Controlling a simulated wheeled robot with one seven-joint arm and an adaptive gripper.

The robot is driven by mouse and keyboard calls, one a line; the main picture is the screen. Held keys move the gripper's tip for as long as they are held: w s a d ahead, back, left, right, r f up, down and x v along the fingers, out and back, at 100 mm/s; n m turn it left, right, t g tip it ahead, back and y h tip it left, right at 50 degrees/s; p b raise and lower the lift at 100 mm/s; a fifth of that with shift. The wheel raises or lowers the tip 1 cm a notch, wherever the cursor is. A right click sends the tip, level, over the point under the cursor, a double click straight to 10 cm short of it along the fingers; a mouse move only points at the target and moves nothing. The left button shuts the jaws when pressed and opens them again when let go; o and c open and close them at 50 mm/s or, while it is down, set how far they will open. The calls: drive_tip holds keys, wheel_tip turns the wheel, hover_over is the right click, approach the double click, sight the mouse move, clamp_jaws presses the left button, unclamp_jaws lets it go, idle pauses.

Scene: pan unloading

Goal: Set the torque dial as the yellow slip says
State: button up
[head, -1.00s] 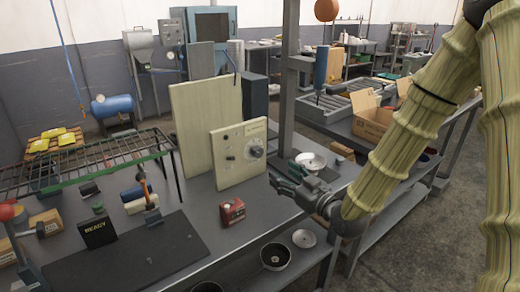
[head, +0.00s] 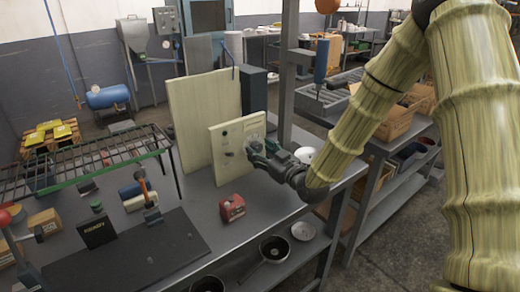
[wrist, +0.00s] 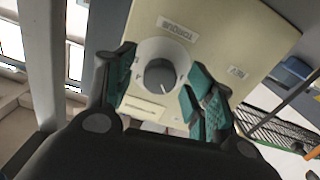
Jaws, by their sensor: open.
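The torque dial (wrist: 160,70) is a pale round dial with a grey knob, on a cream panel (wrist: 225,25) with a label reading TORQUE, upside down in the wrist view. The panel also shows in the head view (head: 226,170), standing upright on the bench. My gripper (wrist: 162,85) is open, its teal-padded fingers on either side of the dial; I cannot tell whether they touch it. In the head view my gripper (head: 264,152) is in front of the panel's right side and mostly hides the dial. I cannot make out a yellow slip.
A red box (head: 232,207) stands on the bench in front of the panel. A taller cream board (head: 200,110) is behind it. A grey post (head: 288,80) rises to the right. A black READY sign (head: 97,231) and wire rack (head: 85,160) are at the left.

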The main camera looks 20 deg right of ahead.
drive_tip(key=shift+w+a, duration=0.15)
drive_tip(key=shift+w, duration=0.2)
drive_tip(key=c, duration=1)
